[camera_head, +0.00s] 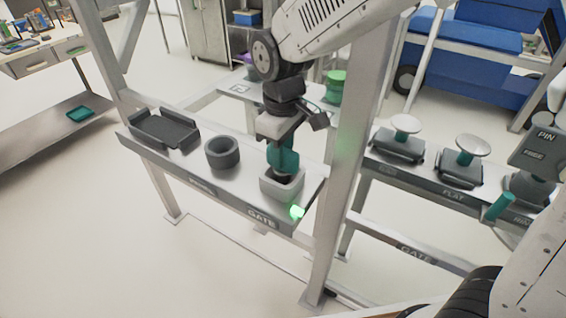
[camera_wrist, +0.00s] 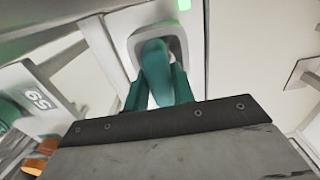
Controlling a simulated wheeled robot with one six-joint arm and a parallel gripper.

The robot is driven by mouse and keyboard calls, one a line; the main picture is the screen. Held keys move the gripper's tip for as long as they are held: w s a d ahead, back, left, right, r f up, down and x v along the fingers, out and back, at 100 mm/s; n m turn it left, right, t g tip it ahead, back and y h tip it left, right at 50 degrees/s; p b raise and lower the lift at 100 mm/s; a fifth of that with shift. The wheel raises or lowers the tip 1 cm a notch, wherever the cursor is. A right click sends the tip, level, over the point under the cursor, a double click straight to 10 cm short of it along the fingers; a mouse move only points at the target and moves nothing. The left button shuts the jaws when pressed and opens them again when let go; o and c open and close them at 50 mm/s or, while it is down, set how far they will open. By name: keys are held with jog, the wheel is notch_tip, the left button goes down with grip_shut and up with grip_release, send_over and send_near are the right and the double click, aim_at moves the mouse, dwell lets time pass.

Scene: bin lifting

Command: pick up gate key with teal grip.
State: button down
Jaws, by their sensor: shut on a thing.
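The gate key with the teal grip (camera_wrist: 156,72) stands upright at the grey square holder (camera_head: 283,188) at the right end of the shelf marked GATE. My gripper (camera_head: 283,160) points down over the holder and is shut on the teal grip. In the wrist view, my teal fingers (camera_wrist: 160,92) lie on either side of the grip, with the light holder (camera_wrist: 179,42) around and beyond it. The key's lower end is hidden in the holder, so I cannot tell how deep it sits.
A green light (camera_head: 297,211) glows on the shelf front beside the holder. A dark round cup (camera_head: 222,153) and a dark tray (camera_head: 164,129) stand to the left. A metal post (camera_head: 345,170) rises close to the right. A second shelf with knobbed pieces (camera_head: 403,140) lies beyond it.

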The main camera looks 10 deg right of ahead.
notch_tip(320, 180, up, 10)
jog(key=shift+r, duration=0.1)
dwell(0.4)
jog(key=shift+r, duration=2.9)
